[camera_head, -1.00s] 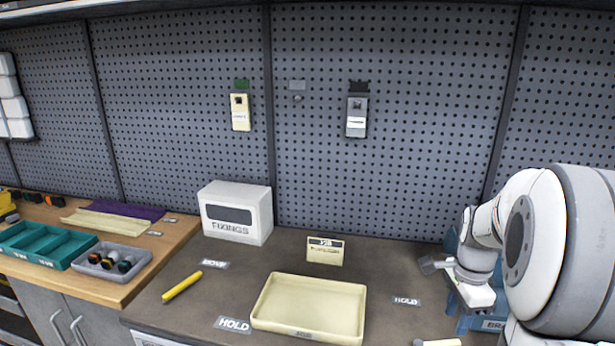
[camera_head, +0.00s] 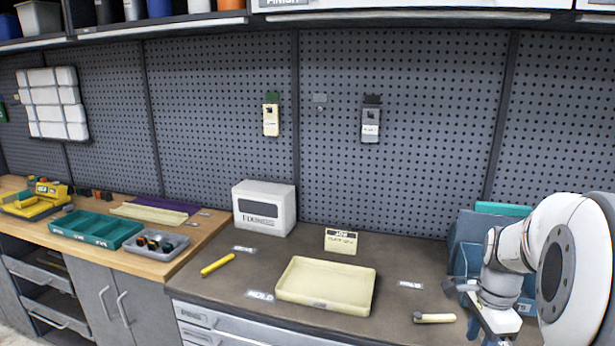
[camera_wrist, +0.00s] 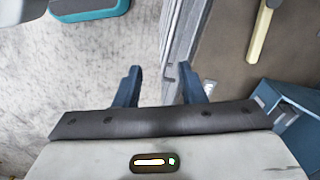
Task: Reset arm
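My gripper (camera_wrist: 160,85) shows in the wrist view with its two blue-grey fingers spread apart and nothing between them. It points down past the front edge of the dark bench, with floor on the left. In the head view my arm stands at the right, its gripper end folded low beside the blue rack (camera_head: 468,240). Some of the gripper is hard to make out there. A tool with a cream handle (camera_head: 435,318) lies on the bench to the left of it and also shows in the wrist view (camera_wrist: 262,35).
A cream tray (camera_head: 325,307) sits mid-bench, with a yellow marker (camera_head: 217,264) to its left. A white FIXINGS box (camera_head: 264,207) and a small cream sign (camera_head: 341,241) stand behind. Teal (camera_head: 95,229) and grey trays (camera_head: 156,245) sit on the wooden bench. Tags hang on the pegboard.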

